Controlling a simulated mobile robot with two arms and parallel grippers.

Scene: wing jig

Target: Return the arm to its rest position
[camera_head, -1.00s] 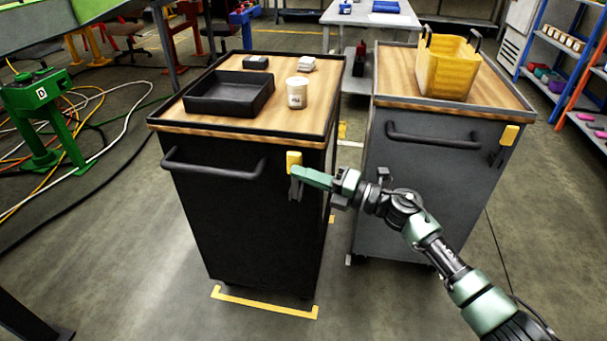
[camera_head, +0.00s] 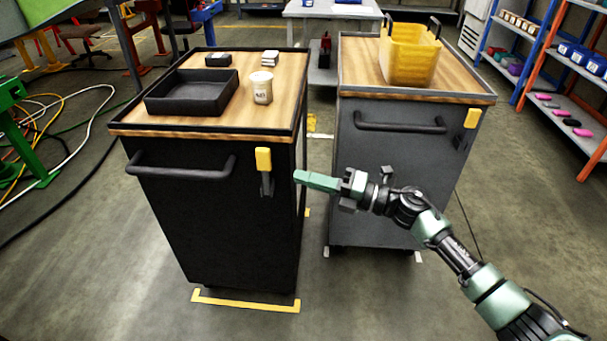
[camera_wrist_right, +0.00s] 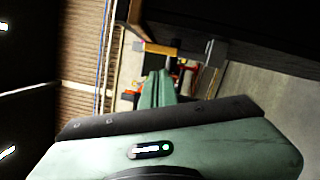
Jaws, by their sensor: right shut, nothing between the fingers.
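My right arm reaches in from the lower right in the head view. Its green gripper (camera_head: 302,177) is shut and empty. It hangs in the air in front of the gap between two carts, just right of the black cart (camera_head: 215,235). A yellow-topped latch (camera_head: 263,160) on the black cart's front is a short way left of the fingertips and apart from them. In the right wrist view the closed green fingers (camera_wrist_right: 157,90) point away, with a yellow piece beyond them. My left gripper is not in view.
The grey cart (camera_head: 400,175) stands right of the black one, carrying a yellow bin (camera_head: 410,60). On the black cart are a black tray (camera_head: 192,98), a white cup (camera_head: 262,88) and small boxes. A shelf (camera_head: 560,75) stands at right. The floor in front is clear.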

